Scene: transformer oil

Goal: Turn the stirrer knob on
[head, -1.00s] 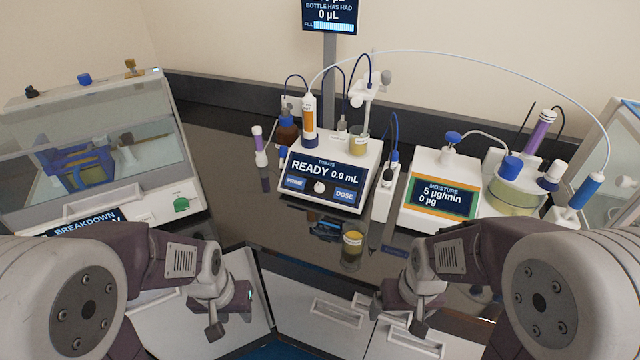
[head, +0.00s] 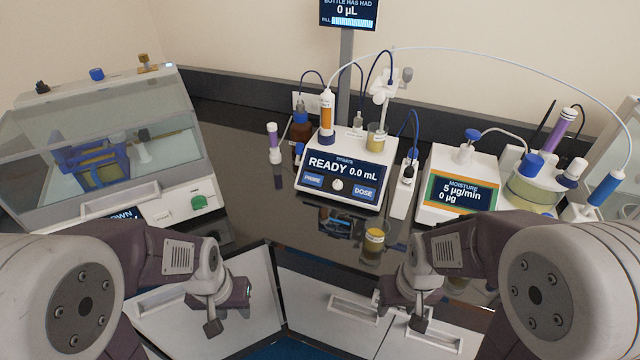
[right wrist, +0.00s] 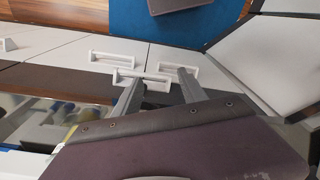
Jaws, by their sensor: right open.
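A white round knob (head: 338,185) sits on the front panel of the titrator (head: 345,165), between the PRIME and DOSE buttons. A green knob (head: 199,202) is on the front of the breakdown tester (head: 110,150) at the left. I cannot read a stirrer label on either knob. My left gripper (head: 213,322) hangs low in front of the bench, apart from both knobs; its jaws are not clear. My right gripper (head: 416,318) hangs low at the right, below the titrator. In the right wrist view its fingers (right wrist: 160,80) are apart with nothing between them.
A small jar of yellow liquid (head: 374,240) stands on the dark bench in front of the titrator. The moisture unit (head: 462,182) and a vessel with blue fittings stand at the right. A brown bottle (head: 301,132) is behind the titrator. White drawers (head: 350,310) are below.

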